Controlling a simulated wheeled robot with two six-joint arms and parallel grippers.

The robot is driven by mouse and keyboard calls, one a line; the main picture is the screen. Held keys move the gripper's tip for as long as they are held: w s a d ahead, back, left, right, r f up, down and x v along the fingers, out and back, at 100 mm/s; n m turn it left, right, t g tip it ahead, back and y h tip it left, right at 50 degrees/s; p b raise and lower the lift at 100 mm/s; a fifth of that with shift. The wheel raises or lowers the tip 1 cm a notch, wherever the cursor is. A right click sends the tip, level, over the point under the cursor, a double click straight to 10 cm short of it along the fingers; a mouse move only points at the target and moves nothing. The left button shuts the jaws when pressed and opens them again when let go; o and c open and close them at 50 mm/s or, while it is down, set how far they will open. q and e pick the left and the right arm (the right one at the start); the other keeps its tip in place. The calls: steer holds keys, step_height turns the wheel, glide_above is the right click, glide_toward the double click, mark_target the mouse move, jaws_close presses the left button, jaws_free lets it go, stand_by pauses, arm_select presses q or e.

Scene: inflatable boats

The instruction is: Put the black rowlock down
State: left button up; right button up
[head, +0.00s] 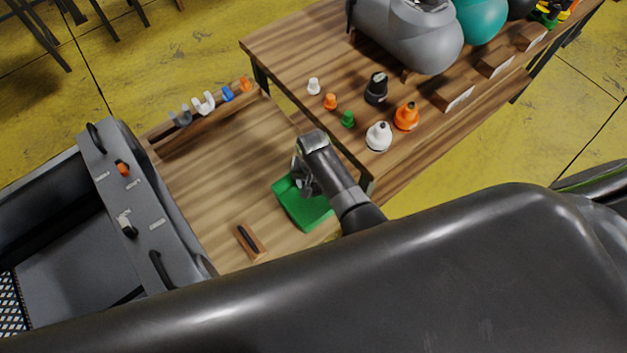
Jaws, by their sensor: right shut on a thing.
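My right gripper (303,178) points down over the green tray (299,211) on the lower wooden table. It is shut, and a small dark part shows at its fingers. This fits the black rowlock, but the gripper hides most of it, and I cannot tell whether it touches the tray. A wooden rack (215,112) at the table's back edge holds a grey rowlock (181,116), a white rowlock (204,103), a blue one (228,93) and an orange one (244,84). My left gripper is not in view.
A small wooden block (250,242) with a black strip lies left of the tray. A grey boat part (128,185) with fittings stands at left. A higher bench (300,62) at right holds several valves, including an orange one (406,117). The lower table's middle is clear.

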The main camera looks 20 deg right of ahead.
mark_target(314, 189)
steer(key=shift+f, duration=0.35)
steer(key=o, duration=1.1)
steer(key=shift+r, duration=0.1)
steer(key=shift+r, duration=0.25)
step_height(314, 189, up, 13)
steer(key=shift+f+p, duration=0.2)
steer(key=shift+p, duration=0.2)
